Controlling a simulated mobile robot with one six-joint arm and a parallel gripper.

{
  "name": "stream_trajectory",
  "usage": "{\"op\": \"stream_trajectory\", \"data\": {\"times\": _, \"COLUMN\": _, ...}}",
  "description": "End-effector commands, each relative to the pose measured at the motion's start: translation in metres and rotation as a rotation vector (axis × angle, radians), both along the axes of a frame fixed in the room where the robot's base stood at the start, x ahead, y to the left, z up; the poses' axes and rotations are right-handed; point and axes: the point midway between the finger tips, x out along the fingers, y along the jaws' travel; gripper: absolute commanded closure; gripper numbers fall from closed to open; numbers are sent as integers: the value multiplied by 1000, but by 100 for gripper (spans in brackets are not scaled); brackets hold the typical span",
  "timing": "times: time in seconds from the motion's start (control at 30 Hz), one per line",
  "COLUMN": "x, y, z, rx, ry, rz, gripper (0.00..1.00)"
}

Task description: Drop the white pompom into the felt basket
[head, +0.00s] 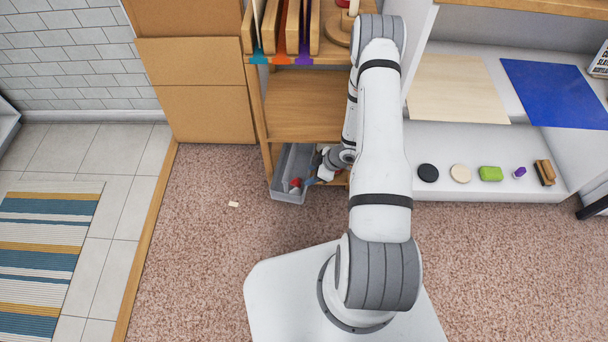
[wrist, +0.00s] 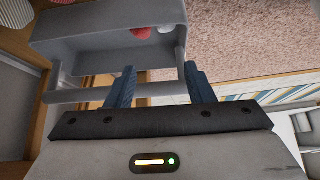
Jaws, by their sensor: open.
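A grey open-topped bin (head: 289,196) sits at the foot of the wooden shelf unit, left of my arm. In the wrist view the bin (wrist: 100,50) has a grey bar along its near side. A red round thing (wrist: 140,33) and a whitish round thing (wrist: 168,31) show inside it; I cannot tell whether the whitish one is the white pompom. I cannot tell whether this bin is the felt basket. My gripper (wrist: 159,68) is open, its two blue fingers apart at the bar, with nothing clearly held between them. In the head view it is partly hidden beside the bin.
The wooden shelf unit (head: 305,105) stands close behind and beside my gripper. A white low shelf (head: 450,185) at right holds several small items. A small pale piece (head: 233,204) lies on the carpet (head: 190,260), which is mostly clear at left.

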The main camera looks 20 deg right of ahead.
Motion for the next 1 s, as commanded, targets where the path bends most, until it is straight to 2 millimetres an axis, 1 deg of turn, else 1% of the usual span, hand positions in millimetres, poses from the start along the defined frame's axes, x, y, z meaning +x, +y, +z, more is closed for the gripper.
{"op": "stream_trajectory", "data": {"times": 0.03, "x": -2, "y": -5, "z": 11, "rx": 0, "ry": -1, "rz": -3, "gripper": 52}}
{"op": "stream_trajectory", "data": {"times": 0.13, "x": -5, "y": -11, "z": 21, "rx": 0, "ry": 0, "rz": -2, "gripper": 52}}
{"op": "stream_trajectory", "data": {"times": 0.23, "x": -7, "y": -14, "z": 26, "rx": 0, "ry": 0, "rz": -2, "gripper": 52}}
{"op": "stream_trajectory", "data": {"times": 1.0, "x": -8, "y": -17, "z": 26, "rx": 0, "ry": 0, "rz": -4, "gripper": 52}}
